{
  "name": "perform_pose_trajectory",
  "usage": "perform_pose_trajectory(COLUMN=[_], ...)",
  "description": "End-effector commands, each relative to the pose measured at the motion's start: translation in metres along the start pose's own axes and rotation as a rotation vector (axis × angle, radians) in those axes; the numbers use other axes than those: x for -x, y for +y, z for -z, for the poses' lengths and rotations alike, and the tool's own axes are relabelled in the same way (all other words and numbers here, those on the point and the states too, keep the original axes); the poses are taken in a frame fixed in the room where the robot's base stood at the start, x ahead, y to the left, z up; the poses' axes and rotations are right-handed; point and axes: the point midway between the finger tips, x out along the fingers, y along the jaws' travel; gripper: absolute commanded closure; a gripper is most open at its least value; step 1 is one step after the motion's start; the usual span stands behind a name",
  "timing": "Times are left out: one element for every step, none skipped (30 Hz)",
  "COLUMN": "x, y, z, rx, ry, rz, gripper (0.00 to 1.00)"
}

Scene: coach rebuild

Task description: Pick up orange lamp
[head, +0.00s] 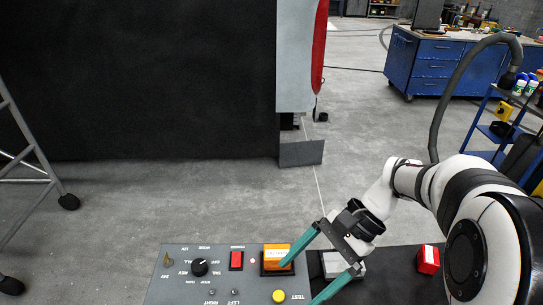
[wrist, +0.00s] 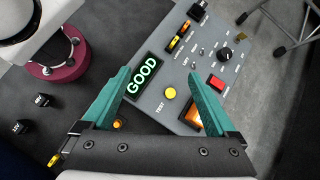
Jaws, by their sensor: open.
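An orange lamp (head: 277,254), a square block in a dark frame, sits on the grey control panel (head: 185,285) in the head view. In the wrist view the orange lamp (wrist: 192,116) glows beside my right-hand finger, which partly covers it. My gripper (head: 304,282) has two teal fingers spread apart with nothing between them. In the head view the upper fingertip overlaps the lamp's right edge; contact cannot be told.
The panel also carries a yellow button (head: 279,296), a red switch (head: 236,260) and a black knob (head: 199,267). A red block (head: 428,259) stands on the dark surface to the right. The wrist view shows a lit GOOD display (wrist: 144,74) and a crimson ring (wrist: 58,60).

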Motion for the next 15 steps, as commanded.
perform_pose_trajectory(x=[0.003, 0.005, 0.007, 0.008, 0.009, 0.009, 0.008, 0.008, 0.008, 0.007, 0.006, 0.004, 0.000, -0.005, -0.014], y=[-0.016, -0.025, -0.035, -0.041, -0.045, -0.048, -0.050, -0.050, -0.051, -0.051, -0.051, -0.053, -0.055, -0.058, -0.062], z=[0.031, 0.049, 0.073, 0.090, 0.106, 0.126, 0.138, 0.148, 0.158, 0.164, 0.168, 0.170, 0.169, 0.167, 0.162], rx=[-0.088, -0.137, -0.197, -0.236, -0.270, -0.308, -0.331, -0.352, -0.370, -0.381, -0.388, -0.393, -0.395, -0.395, -0.395], ry=[-0.095, -0.155, -0.229, -0.279, -0.325, -0.378, -0.412, -0.440, -0.469, -0.484, -0.496, -0.506, -0.510, -0.512, -0.512], rz=[0.053, 0.093, 0.145, 0.184, 0.219, 0.262, 0.290, 0.313, 0.339, 0.353, 0.363, 0.370, 0.372, 0.372, 0.370], gripper=[0.07, 0.07, 0.07, 0.07, 0.07, 0.07, 0.07, 0.07, 0.07, 0.07, 0.07, 0.07, 0.07, 0.07, 0.07])
